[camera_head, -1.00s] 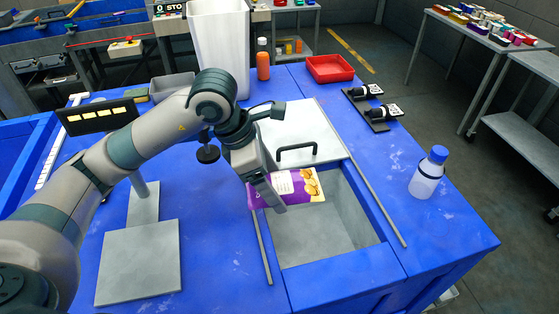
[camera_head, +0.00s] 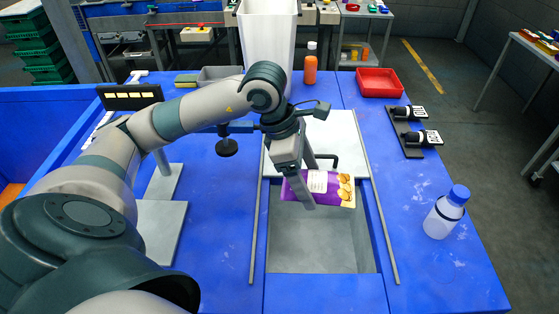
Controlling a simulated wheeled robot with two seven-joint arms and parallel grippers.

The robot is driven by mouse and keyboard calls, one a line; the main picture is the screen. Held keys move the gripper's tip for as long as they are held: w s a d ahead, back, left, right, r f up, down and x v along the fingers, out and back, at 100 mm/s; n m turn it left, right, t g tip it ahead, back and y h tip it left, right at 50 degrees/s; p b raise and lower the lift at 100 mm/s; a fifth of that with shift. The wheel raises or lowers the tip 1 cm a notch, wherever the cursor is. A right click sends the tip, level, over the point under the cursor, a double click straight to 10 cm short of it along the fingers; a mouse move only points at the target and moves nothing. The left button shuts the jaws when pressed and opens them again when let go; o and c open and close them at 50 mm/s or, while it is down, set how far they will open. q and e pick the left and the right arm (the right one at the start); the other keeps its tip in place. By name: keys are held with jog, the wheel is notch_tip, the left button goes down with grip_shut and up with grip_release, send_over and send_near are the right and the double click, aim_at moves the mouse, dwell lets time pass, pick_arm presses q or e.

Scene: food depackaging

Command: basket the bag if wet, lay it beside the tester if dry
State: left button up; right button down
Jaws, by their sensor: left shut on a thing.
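My left gripper (camera_head: 309,186) is shut on a purple and yellow bag (camera_head: 318,184) with a white label. It holds the bag above the far end of an open grey-lined recess (camera_head: 318,250) in the blue table. The frames do not clearly show whether the bag is wet or dry. A dark display with several yellow segments (camera_head: 130,96) stands behind my left arm, near a post on a grey plate (camera_head: 162,232); this may be the tester. No basket can be named for certain. My right gripper is not in view.
A light lid (camera_head: 338,128) with a black handle lies behind the recess. A tall white bin (camera_head: 267,45), orange bottle (camera_head: 310,66) and red tray (camera_head: 380,82) stand at the back. A white bottle with blue cap (camera_head: 446,212) stands right. A large blue container (camera_head: 52,130) is left.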

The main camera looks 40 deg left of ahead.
pick_arm(q)
jog(key=shift+f, duration=0.1)
jog(key=shift+f+b, duration=0.9)
jog(key=shift+f, duration=2)
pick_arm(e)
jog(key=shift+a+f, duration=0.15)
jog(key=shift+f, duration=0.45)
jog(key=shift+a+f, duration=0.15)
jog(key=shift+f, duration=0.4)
pick_arm(q)
jog(key=o, duration=1.2)
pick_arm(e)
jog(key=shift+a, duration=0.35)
pick_arm(q)
jog(key=shift+b, duration=0.3)
